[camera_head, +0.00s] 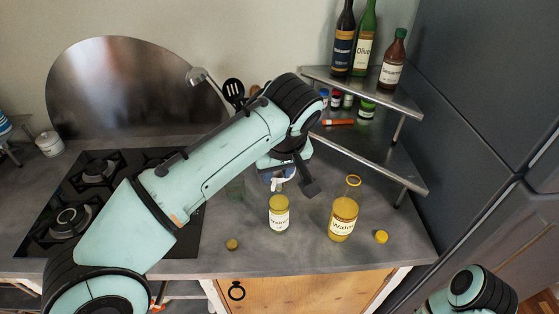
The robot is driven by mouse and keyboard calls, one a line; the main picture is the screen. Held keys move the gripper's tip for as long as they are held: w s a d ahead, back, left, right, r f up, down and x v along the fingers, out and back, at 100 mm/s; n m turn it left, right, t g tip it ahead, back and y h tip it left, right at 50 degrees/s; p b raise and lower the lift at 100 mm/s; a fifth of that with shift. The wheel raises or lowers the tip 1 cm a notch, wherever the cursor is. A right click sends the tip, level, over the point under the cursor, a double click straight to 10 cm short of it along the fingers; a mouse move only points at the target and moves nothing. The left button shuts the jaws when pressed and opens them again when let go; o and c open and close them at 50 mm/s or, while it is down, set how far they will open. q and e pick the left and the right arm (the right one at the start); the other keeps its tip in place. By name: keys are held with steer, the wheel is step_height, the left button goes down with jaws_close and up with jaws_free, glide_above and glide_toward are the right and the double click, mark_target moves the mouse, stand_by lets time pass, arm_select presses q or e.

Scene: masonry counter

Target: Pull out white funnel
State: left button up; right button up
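A small white piece, seemingly the white funnel (281,184), shows just under my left gripper (288,182), above and behind a yellow jar (279,214) with a "Walnut" label. My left arm hides much of the gripper, so I cannot tell whether its fingers are closed on the white piece or only beside it. A larger yellow "Walnut" bottle (343,220) stands upright to the right, with a yellow ring at its mouth. My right gripper is out of view; only part of my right arm shows at the bottom right.
A corner shelf (375,160) carries bottles and spice jars. A black gas hob (100,200) is at left. The front counter (300,258) is clear.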

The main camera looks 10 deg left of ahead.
mark_target(274, 184)
arm_select(q)
steer(key=b+x, duration=0.1)
steer(key=x, duration=0.3)
steer(key=shift+w+d, duration=0.1)
steer(key=shift+b+x, duration=0.5)
steer(key=shift+x, duration=0.25)
steer(key=shift+w+f, duration=0.15)
steer(key=shift+f, duration=0.45)
steer(key=shift+a+f+b, duration=0.25)
steer(key=shift+f+b, duration=0.05)
steer(key=shift+f, duration=0.15)
steer(key=shift+w+a, duration=0.1)
steer(key=shift+w, duration=0.35)
steer(key=shift+s+r, duration=0.2)
steer(key=shift+s, duration=0.05)
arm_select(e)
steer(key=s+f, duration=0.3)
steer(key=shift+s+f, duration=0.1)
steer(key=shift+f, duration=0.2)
arm_select(q)
steer(key=shift+w, duration=0.1)
